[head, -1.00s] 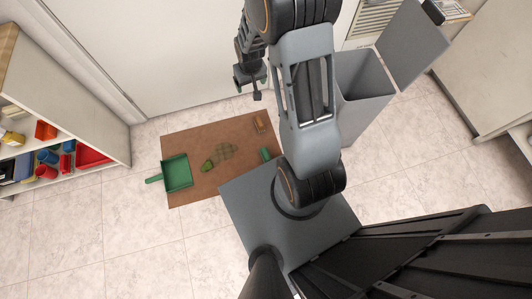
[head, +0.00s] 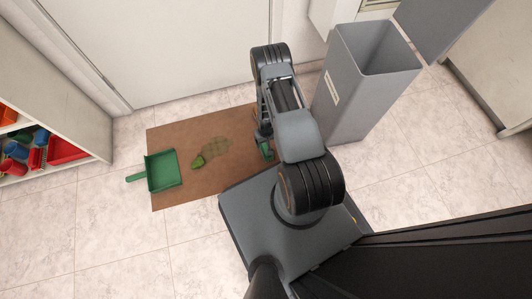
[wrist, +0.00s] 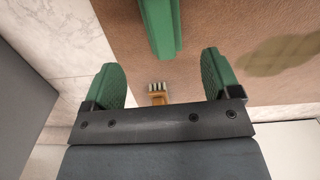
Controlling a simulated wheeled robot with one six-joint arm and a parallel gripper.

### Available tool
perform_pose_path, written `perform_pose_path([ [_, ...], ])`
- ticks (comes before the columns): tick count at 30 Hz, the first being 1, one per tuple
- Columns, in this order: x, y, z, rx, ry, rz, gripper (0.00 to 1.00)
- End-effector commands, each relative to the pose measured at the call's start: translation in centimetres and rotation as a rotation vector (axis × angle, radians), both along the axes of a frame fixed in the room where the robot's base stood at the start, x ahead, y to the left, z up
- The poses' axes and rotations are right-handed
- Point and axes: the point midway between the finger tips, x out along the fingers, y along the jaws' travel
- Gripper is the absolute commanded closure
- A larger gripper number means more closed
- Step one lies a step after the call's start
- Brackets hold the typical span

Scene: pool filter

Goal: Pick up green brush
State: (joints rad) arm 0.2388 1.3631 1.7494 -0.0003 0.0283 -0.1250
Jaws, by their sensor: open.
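The green brush (wrist: 160,28) shows in the wrist view as a long green bar on the brown mat (wrist: 200,70). It runs in from the top edge, and its near end lies between the lines of my two fingers. My gripper (wrist: 161,62) is open and empty, with one green-padded finger on each side and a visible gap to each. I cannot tell the height left above the brush. In the head view, the green patch (head: 266,150) by the mat's right side is partly covered by my arm. I cannot tell brush from finger pad there.
A wooden brush with pale bristles (wrist: 157,92) shows just beyond my gripper's palm. A grey bin (head: 362,80) stands close right of my arm.

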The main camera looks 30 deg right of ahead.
Motion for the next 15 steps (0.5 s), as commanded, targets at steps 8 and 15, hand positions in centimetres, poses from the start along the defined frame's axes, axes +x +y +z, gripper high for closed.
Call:
perform_pose_path([
  [8,0.0,0.0,-3.6,0.0,0.0,0.0,0.17],
  [15,-0.2,0.2,-5.3,0.0,0.002,0.0,0.17],
])
